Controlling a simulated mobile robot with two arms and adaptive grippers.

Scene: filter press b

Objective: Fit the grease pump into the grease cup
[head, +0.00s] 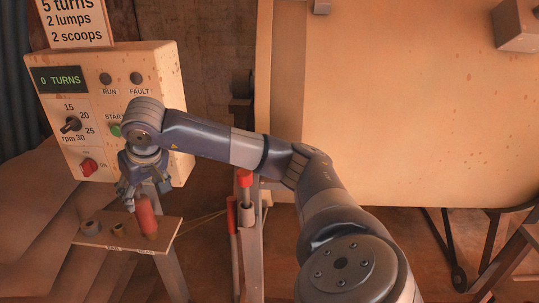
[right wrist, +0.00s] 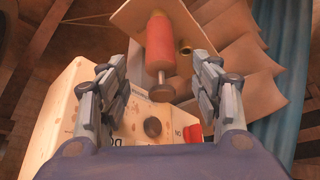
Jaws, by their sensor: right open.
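The grease pump seems to be the red cylinder (head: 147,215) standing upright at the right end of a small board. In the right wrist view the red pump (right wrist: 160,45) shows a metal rod and knob at its near end. My right gripper (head: 132,190) is just above and left of it in the head view. In the right wrist view the gripper (right wrist: 155,72) is open and empty, its fingers apart on either side of the rod. No grease cup can be made out for certain. My left gripper is not in view.
A control box (head: 60,115) with knob and buttons stands close behind. Red-topped levers (head: 245,178) and a large cream panel (head: 400,110) are to the right.

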